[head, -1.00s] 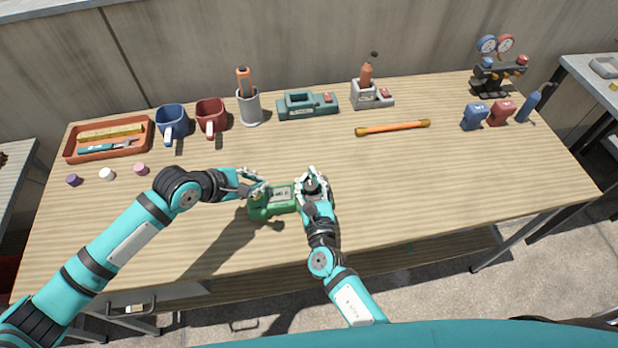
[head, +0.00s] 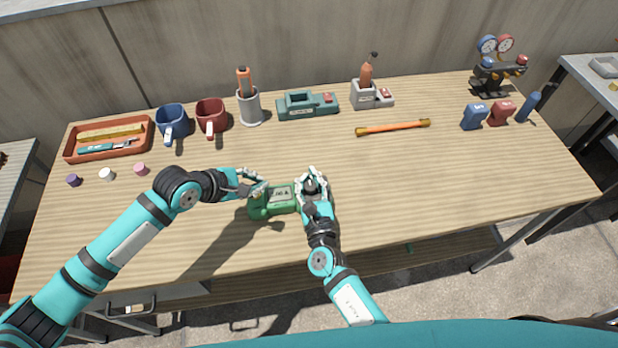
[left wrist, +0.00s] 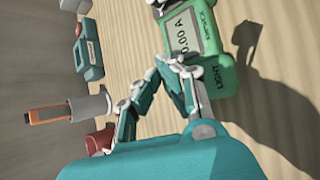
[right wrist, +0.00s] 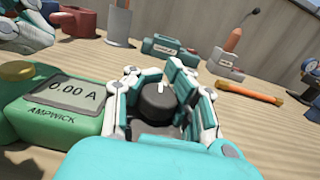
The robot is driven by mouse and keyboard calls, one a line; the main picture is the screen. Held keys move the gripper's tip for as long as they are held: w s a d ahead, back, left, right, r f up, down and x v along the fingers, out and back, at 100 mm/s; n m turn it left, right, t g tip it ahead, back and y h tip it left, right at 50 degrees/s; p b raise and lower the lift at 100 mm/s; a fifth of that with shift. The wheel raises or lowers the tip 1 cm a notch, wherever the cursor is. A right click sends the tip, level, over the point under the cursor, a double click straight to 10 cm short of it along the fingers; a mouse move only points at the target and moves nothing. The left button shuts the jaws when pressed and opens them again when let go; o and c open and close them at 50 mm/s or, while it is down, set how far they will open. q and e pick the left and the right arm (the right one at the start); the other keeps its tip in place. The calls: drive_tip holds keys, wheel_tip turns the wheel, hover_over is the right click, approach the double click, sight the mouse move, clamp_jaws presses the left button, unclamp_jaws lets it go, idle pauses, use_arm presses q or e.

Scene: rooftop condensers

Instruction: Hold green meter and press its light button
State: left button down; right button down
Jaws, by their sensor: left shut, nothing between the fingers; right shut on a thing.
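The green meter (head: 258,207) lies near the front middle of the table; in the right wrist view its display (right wrist: 62,92) reads 0.00 A. My right gripper (head: 312,180) is shut around the black round knob (right wrist: 158,101) at the meter's right end. My left gripper (head: 262,188) is shut and empty, just over the meter's left end. In the left wrist view its fingertips (left wrist: 175,66) overlap the meter beside the display, close to the word LIGHT. A brass-coloured round button (right wrist: 16,71) shows on the left end in the right wrist view. I cannot tell whether the fingertips touch the meter.
Behind stand an orange tray (head: 68,155), a blue mug (head: 172,118), a red mug (head: 210,113), a grey holder (head: 250,107), a teal device (head: 307,113) and a grey device (head: 368,98). An orange bar (head: 393,128) lies to the right. Small caps lie left; the front right is clear.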

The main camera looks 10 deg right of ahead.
use_arm(q)
drive_tip(key=shift+f, duration=0.4)
use_arm(e)
drive_tip(key=shift+s+f, duration=0.2)
drive_tip(key=shift+f, duration=0.2)
use_arm(q)
drive_tip(key=shift+r, duration=3.45)
drive_tip(key=shift+s+a, duration=0.1)
use_arm(e)
drive_tip(key=c, duration=1.1)
unclamp_jaws()
drive_tip(key=shift+r, duration=0.15)
drive_tip(key=shift+c, duration=0.2)
